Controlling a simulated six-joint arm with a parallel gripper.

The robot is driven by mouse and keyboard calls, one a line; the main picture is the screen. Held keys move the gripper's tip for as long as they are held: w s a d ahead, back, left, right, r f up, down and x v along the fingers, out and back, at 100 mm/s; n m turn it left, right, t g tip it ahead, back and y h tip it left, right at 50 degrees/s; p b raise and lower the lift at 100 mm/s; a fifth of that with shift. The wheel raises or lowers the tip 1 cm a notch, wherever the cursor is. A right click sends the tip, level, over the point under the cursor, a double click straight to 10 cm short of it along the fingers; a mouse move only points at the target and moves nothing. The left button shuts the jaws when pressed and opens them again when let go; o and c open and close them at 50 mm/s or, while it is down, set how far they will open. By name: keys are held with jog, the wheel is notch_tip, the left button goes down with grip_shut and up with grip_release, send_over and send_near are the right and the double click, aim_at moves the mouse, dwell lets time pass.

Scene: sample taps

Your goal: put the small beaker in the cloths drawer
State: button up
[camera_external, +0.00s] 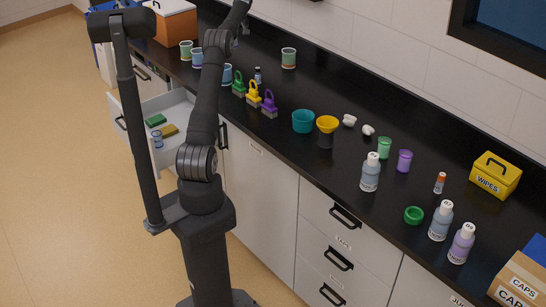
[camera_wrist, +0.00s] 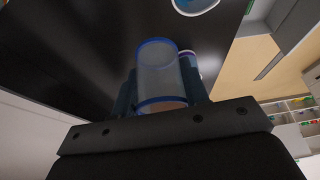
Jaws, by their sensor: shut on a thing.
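A clear beaker with blue rims (camera_wrist: 160,72) is between the fingers of my gripper (camera_wrist: 162,92) in the wrist view. The gripper is shut on it, and the dark counter lies beyond. I cannot make out the gripper or the held beaker in the external view. A white drawer (camera_external: 180,108) is open at the left of the counter. In it lie a green cloth (camera_external: 156,119) and a yellow cloth (camera_external: 168,131). A small blue-tinted vessel (camera_external: 157,140) shows at its near side. My arm hides part of the drawer.
Beakers (camera_external: 186,50) (camera_external: 289,58) stand on the black counter (camera_external: 280,170). Padlock-like items in green, yellow and purple (camera_external: 269,104) stand near its front edge. Bottles (camera_external: 370,173) and a yellow wipes box (camera_external: 496,176) are further right. The floor before the drawer is clear.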

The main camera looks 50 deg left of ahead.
jog(key=s+a+n+g+h, duration=0.1)
jog(key=s+a+n+g, duration=0.15)
jog(key=s+n, duration=1.1)
jog(key=n+g+h, duration=0.2)
jog(key=n+h, duration=0.1)
send_over(171, 146)
jog(key=s+d, duration=0.2)
jog(key=d, duration=0.4)
jog(key=shift+n+t, duration=0.25)
jog(key=f, duration=3.9)
jog(key=shift+s, duration=0.25)
jog(key=shift+f, duration=0.1)
jog(key=o, duration=0.9)
jog(key=shift+o, duration=0.2)
jog(key=v, duration=0.8)
jog(key=shift+a, duration=0.2)
jog(key=shift+f, duration=0.1)
